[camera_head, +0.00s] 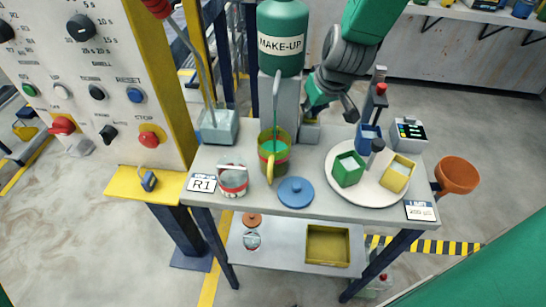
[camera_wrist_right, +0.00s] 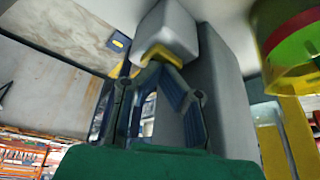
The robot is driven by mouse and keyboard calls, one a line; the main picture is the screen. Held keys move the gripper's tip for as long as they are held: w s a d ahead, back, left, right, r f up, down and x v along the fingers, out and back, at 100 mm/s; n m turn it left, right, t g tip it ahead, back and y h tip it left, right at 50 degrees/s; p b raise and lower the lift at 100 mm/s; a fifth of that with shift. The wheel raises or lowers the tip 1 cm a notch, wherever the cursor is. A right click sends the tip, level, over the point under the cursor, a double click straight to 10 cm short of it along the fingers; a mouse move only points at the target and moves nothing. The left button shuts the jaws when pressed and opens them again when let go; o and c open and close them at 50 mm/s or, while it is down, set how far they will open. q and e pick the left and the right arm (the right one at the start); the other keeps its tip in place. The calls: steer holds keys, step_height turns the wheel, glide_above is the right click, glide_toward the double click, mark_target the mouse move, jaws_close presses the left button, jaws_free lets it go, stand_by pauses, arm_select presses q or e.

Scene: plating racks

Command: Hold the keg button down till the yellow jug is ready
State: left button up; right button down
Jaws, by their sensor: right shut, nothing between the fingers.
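The green keg (camera_head: 282,40), marked MAKE-UP, stands on a grey column. A thin green stream runs from its spout (camera_head: 276,92) into the yellow jug (camera_head: 266,166), which is see-through, with a red line and green liquid inside. The jug also shows in the right wrist view (camera_wrist_right: 284,72). My right gripper (camera_head: 350,117) is shut and empty beside the column. In the right wrist view its fingertips (camera_wrist_right: 158,62) meet a yellow piece under a small grey block (camera_wrist_right: 168,32); the button itself is hidden. My left gripper is out of view.
A red-banded tin (camera_head: 232,180) and a blue lid (camera_head: 296,192) are in front of the jug. A round white tray (camera_head: 358,192) holds green, yellow and blue containers at right. A grey pot (camera_head: 218,127) stands at left. An orange bowl (camera_head: 457,175) is beyond the table's right edge.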

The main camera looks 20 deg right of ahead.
stand_by(0.4)
step_height(320, 180, up, 7)
steer(key=p, duration=0.7)
steer(key=shift+r, duration=0.1)
